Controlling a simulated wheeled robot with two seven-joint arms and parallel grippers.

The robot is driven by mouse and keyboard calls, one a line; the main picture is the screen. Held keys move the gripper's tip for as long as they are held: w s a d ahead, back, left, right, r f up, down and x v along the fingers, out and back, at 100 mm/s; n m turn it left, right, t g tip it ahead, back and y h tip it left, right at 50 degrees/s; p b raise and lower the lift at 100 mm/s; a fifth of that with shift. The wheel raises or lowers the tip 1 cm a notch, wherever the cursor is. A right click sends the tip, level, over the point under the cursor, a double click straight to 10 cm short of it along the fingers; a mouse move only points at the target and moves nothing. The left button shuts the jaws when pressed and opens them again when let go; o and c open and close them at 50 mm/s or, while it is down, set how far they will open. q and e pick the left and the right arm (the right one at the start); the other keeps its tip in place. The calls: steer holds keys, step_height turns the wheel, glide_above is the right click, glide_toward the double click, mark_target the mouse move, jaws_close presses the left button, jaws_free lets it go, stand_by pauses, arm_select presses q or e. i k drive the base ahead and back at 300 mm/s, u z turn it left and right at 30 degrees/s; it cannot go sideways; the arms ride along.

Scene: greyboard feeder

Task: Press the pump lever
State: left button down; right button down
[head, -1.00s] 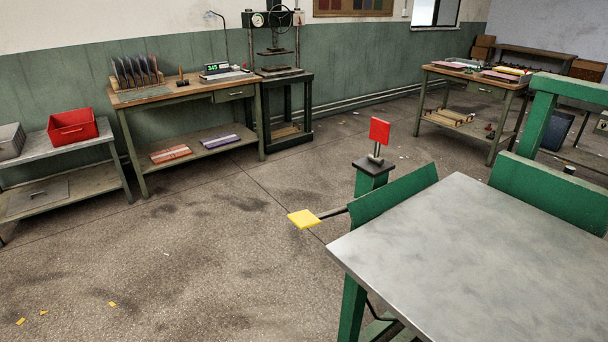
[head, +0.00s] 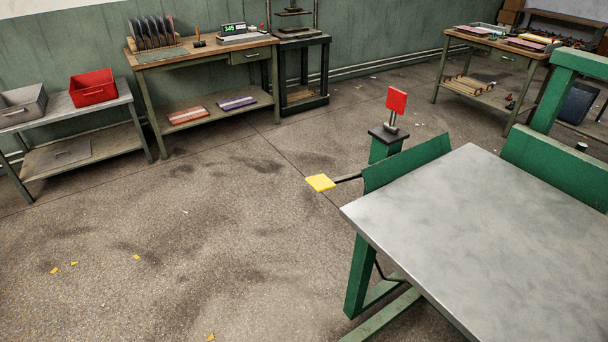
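The pump lever is most likely the dark rod with a flat yellow pad (head: 320,183) at its end. It sticks out to the left from the green machine, beside the green side plate (head: 408,163) at the grey metal table top (head: 470,235). The pad stands clear above the floor, and nothing touches it. A red square plate (head: 397,101) stands on a green post with a dark cap, just behind the lever. Neither of my grippers shows in the head view.
Open concrete floor (head: 190,245) lies left of the lever, with a few yellow scraps. A wooden workbench (head: 205,55), a dark press stand and a low shelf with a red bin (head: 93,90) line the back wall. Another bench (head: 490,45) stands at the back right.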

mark_target(320, 182)
steer(key=u, duration=0.6)
steer(key=k, duration=1.15)
steer(key=z, duration=0.25)
